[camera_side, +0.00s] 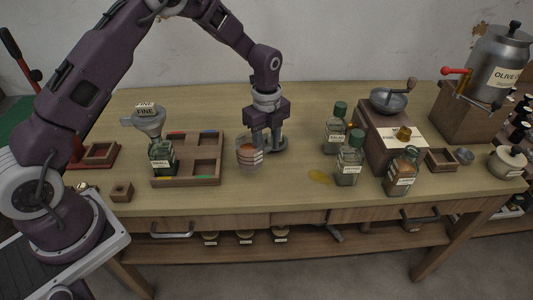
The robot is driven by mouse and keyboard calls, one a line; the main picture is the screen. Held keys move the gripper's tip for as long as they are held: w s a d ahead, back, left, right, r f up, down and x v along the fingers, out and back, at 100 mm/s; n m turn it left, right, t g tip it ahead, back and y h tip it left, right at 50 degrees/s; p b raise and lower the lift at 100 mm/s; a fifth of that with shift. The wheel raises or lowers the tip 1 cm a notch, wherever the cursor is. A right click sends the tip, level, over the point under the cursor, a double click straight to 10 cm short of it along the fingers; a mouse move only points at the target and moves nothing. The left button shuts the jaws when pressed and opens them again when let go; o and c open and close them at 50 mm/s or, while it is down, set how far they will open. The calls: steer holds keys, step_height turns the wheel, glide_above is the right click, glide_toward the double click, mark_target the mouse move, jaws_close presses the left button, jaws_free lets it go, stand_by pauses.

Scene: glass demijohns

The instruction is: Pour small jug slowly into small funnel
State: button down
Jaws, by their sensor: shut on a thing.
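The small jug (249,157) is a clear vessel with brownish-orange contents and pale bands. It looks upright, at or just above the table right of the wooden tray; I cannot tell if it touches the table. My gripper (262,143) points down at the jug's right side and is shut on it. A grey funnel (149,123) labelled FINE stands to the left, above a dark green bottle (162,158) at the tray's left side. Whether the funnel's spout enters that bottle is unclear. The jug is well to the right of the funnel.
The wooden compartment tray (188,181) lies between funnel and jug. A grey round object (279,143) is partly hidden behind my gripper. The table's back middle is clear.

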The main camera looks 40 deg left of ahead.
step_height(320, 180, up, 20)
steer(key=s+a+n, duration=0.4)
steer(key=a+n, duration=0.3)
steer(key=a, duration=0.7)
steer(key=s+a+n, duration=1.4)
steer(key=s+a, duration=0.2)
steer(key=s, duration=0.2)
steer(key=s+a+n, duration=0.2)
steer(key=s+n, duration=0.7)
steer(key=s, duration=0.4)
step_height(320, 180, down, 11)
steer(key=shift+a+r, duration=0.15)
steer(key=shift+w+r, duration=0.1)
